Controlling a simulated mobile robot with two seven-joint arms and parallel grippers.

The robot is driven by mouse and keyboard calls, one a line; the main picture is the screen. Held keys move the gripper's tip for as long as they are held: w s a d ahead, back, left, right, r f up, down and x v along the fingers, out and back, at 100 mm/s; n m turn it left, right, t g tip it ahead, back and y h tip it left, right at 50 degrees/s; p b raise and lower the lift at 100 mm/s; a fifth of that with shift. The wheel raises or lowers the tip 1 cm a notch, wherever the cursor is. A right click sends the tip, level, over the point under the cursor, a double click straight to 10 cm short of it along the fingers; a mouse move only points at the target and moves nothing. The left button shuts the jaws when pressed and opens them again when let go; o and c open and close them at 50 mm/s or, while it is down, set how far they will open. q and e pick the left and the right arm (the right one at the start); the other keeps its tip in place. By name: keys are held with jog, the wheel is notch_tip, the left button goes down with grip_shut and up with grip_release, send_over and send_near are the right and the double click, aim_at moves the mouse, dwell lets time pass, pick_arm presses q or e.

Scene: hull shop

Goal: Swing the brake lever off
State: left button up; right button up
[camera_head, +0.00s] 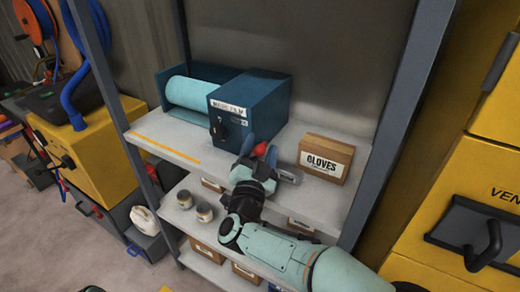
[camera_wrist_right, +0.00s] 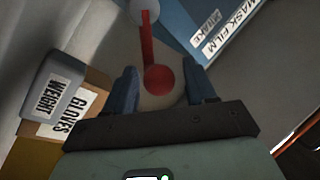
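The blue mask film dispenser (camera_head: 262,105) with a pale teal roll (camera_head: 190,93) stands on the shelf. The brake lever (camera_wrist_right: 147,45) is a red bar with a round red knob (camera_wrist_right: 158,80), running from a pale pivot at the top of the right wrist view. In the head view the red knob (camera_head: 260,149) shows by my right gripper (camera_head: 258,155), which partly hides the dispenser's front. My right gripper (camera_wrist_right: 163,88) is open, its blue fingers on either side of the knob, with visible gaps. My left gripper is not in view.
A gloves box (camera_head: 325,158) stands right of the gripper on the shelf. A grey block labelled weight (camera_wrist_right: 50,85) lies close by the left finger in the wrist view. Shelf posts (camera_head: 405,90) and yellow cabinets (camera_head: 470,170) stand to the right. Jars (camera_head: 204,211) sit below.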

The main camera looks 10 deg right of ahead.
jog(key=v, duration=1.3)
jog(key=shift+s+b, duration=0.2)
jog(key=shift+b, duration=0.2)
jog(key=shift+a, duration=0.1)
